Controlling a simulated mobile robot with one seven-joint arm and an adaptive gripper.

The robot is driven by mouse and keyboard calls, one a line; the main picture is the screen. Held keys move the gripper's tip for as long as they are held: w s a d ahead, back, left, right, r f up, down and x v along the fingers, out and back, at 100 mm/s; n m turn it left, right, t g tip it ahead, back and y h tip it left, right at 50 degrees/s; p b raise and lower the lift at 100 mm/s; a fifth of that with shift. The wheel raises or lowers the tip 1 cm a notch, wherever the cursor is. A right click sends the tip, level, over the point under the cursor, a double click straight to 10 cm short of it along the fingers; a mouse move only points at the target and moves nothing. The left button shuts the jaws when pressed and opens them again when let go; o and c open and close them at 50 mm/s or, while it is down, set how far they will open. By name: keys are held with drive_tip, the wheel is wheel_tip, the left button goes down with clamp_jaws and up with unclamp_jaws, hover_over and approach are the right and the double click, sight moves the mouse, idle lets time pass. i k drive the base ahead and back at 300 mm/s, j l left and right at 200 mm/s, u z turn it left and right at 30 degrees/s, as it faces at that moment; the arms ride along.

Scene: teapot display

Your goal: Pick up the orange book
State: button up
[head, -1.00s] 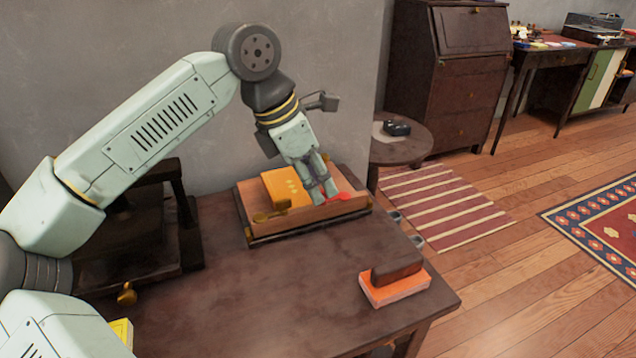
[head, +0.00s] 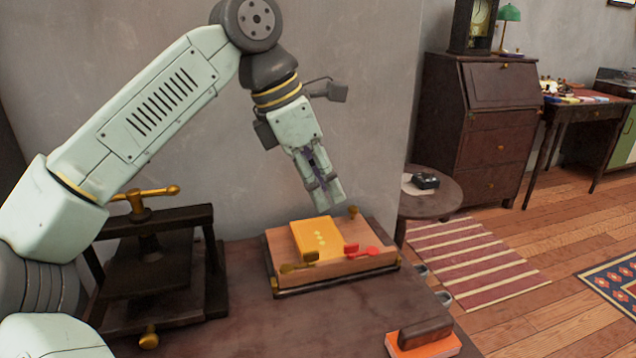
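A yellow-orange book (head: 316,238) with small pale marks on its cover lies on a wooden tray-like stand (head: 352,268) on the table. A second, redder orange book (head: 437,347) lies at the table's right front, partly covered by a dark brown block and cut by the picture's lower edge. No held object shows.
A red-handled item (head: 362,250) and a brass piece (head: 299,263) are at the stand's front. A dark press (head: 150,265) with a brass handle stands at left. The wall is close behind. The table middle in front of the stand is bare.

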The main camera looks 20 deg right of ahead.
sight(321, 233)
drive_tip(key=k, duration=1)
